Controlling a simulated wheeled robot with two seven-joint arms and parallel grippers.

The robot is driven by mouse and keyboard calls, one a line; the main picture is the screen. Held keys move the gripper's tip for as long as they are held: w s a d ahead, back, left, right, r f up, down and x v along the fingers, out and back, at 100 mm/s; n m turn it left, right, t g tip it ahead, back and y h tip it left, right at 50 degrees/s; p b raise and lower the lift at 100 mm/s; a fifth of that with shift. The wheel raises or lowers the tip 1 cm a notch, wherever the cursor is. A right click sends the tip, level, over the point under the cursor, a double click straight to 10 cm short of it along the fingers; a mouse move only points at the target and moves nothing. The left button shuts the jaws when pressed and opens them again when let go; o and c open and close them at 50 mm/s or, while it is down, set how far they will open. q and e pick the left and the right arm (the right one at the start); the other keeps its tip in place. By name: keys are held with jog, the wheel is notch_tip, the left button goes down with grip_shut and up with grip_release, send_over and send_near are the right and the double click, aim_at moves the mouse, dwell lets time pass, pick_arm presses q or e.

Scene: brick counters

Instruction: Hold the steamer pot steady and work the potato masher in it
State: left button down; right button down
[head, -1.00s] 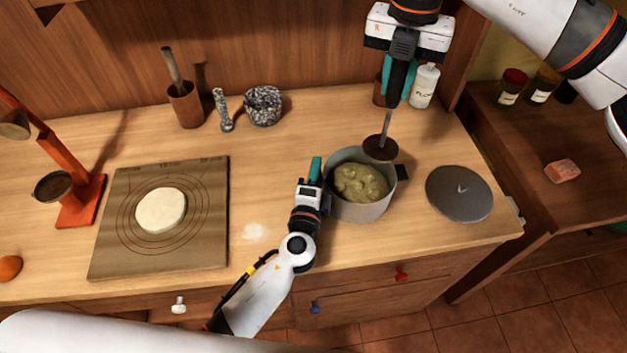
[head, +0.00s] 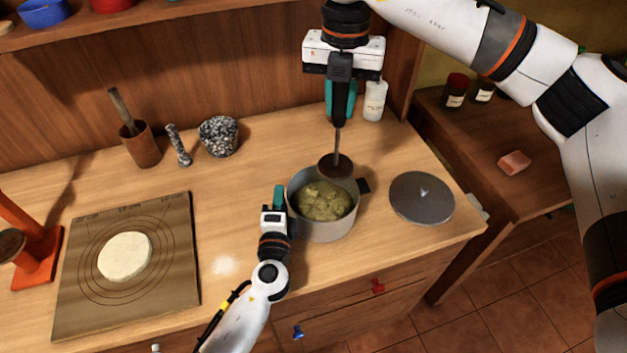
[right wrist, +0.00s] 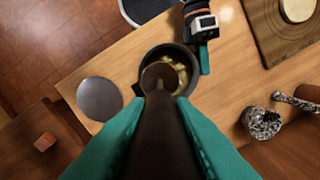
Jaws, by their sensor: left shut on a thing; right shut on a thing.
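The grey steamer pot (head: 322,231) stands on the counter with yellow-green potato pieces (head: 325,203) inside. My left gripper (head: 279,198) is at the pot's left side, shut on its handle, which the fingers hide. My right gripper (head: 341,99) is above the pot, shut on the dark handle of the potato masher (head: 336,167). The masher hangs upright, its round brown head over the back part of the pot opening. In the right wrist view the masher head (right wrist: 160,74) overlaps the pot's opening (right wrist: 147,62). I cannot tell whether it touches the potatoes.
A grey lid (head: 421,200) lies right of the pot. A white bottle (head: 374,101) stands behind.

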jog(key=a+f, duration=0.5)
jog(key=f, duration=0.9)
jog(key=shift+a+f, duration=0.15)
jog(key=shift+s+f, duration=0.1)
jog(key=shift+f, duration=0.05)
dwell(1.0)
dwell(1.0)
jog(key=shift+f, duration=0.95)
jog(key=shift+r, duration=0.1)
